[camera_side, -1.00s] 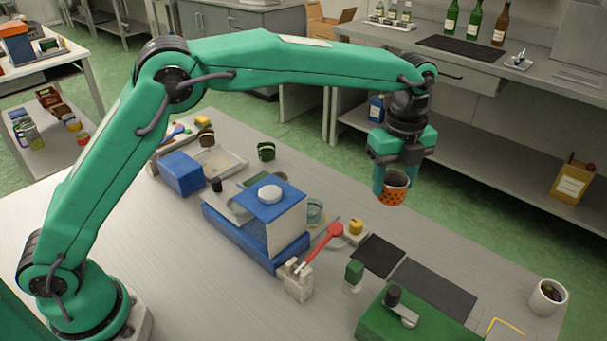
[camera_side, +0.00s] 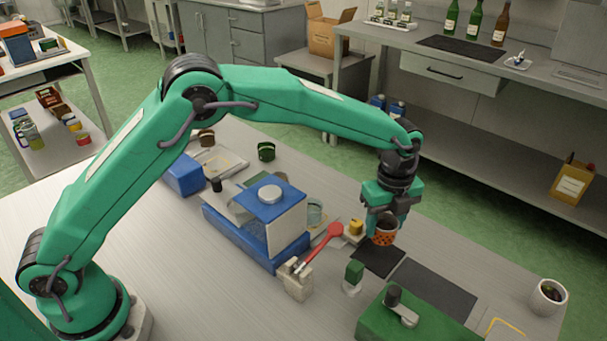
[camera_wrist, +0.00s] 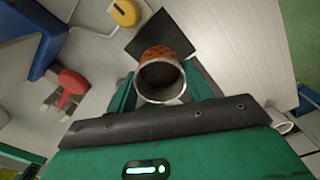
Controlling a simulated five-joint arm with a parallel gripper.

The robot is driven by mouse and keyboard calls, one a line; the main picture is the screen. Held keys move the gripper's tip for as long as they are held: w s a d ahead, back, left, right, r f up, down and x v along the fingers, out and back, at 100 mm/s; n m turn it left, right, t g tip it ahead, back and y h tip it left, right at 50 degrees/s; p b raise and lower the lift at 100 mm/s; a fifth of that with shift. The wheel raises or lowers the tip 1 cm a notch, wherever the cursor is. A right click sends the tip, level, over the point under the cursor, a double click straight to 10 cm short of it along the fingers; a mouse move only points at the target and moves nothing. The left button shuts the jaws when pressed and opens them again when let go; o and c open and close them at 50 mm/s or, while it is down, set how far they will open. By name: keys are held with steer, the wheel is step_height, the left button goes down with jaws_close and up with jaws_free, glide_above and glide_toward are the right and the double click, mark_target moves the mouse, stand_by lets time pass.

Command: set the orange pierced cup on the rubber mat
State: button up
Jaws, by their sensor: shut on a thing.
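The orange pierced cup (camera_side: 385,234) is upright in my gripper (camera_side: 386,226), which is shut on it. In the side view the cup appears over the far part of a small black mat (camera_side: 376,262); I cannot tell whether its bottom touches. In the wrist view the cup (camera_wrist: 158,51) sits between my fingers (camera_wrist: 162,84), its open mouth facing the camera. The black mat (camera_wrist: 142,40) shows behind the cup there, partly hidden by it. A larger dark grey mat (camera_side: 432,290) lies to the right of the small one. Which is rubber, I cannot tell.
A yellow-topped piece (camera_side: 355,227) and a red round-headed tool (camera_side: 335,232) lie left of the black mat. A green-topped block (camera_side: 353,276) stands in front. A green box (camera_side: 375,322) and a white cup (camera_side: 548,297) are nearer the right. The dark grey mat is bare.

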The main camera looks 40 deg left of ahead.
mark_target(382, 240)
steer(key=shift+f, duration=2.55)
steer(key=shift+f, duration=0.35)
steer(key=o, duration=1.2)
steer(key=shift+r, duration=0.15)
steer(key=shift+r, duration=3.4)
